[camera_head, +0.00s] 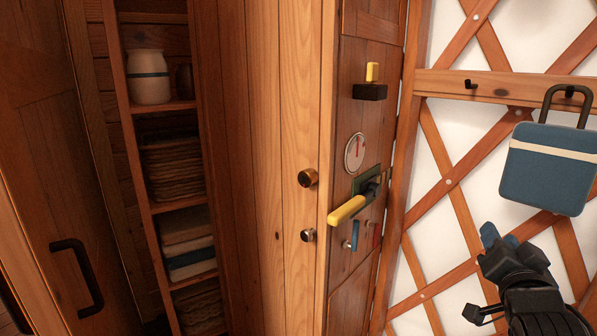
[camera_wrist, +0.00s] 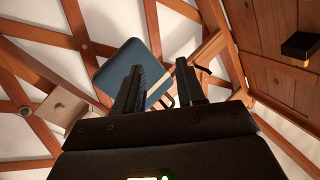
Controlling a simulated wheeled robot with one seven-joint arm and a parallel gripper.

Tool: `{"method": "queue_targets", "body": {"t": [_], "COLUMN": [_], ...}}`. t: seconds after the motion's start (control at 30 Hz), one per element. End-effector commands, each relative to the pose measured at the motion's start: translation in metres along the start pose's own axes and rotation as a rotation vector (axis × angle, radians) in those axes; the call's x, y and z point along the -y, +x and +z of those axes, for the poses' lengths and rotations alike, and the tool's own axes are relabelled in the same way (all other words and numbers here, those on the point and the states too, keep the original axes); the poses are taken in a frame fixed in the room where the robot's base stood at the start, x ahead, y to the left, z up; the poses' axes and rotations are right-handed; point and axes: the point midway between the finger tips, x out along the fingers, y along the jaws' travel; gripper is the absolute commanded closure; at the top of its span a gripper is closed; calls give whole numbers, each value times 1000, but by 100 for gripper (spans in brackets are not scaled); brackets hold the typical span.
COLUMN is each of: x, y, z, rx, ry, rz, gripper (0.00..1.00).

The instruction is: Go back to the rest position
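My gripper (camera_head: 500,240) is at the lower right of the head view, in front of the white lattice wall and below a hanging blue bag (camera_head: 540,180). In the wrist view, my gripper's two black fingers (camera_wrist: 162,66) stand apart with nothing held between them. The blue bag shows behind the fingers there (camera_wrist: 116,72), and I see no contact with it.
A wooden door edge (camera_head: 345,110) stands centre with a yellow lever handle (camera_head: 347,210), a round dial (camera_head: 354,153) and a dark block with a yellow piece (camera_head: 371,82). An open shelf (camera_head: 172,106) holds a jar and folded cloths. A black-handled door (camera_head: 78,275) is left.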

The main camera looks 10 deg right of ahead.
Motion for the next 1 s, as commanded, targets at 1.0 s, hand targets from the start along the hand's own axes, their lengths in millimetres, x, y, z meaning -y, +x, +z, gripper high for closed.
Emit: {"method": "queue_targets", "body": {"t": [1.0], "x": [-47], "y": [-397], "z": [112], "rx": [359], "ry": [-426], "rz": [-365], "gripper": [61]}}
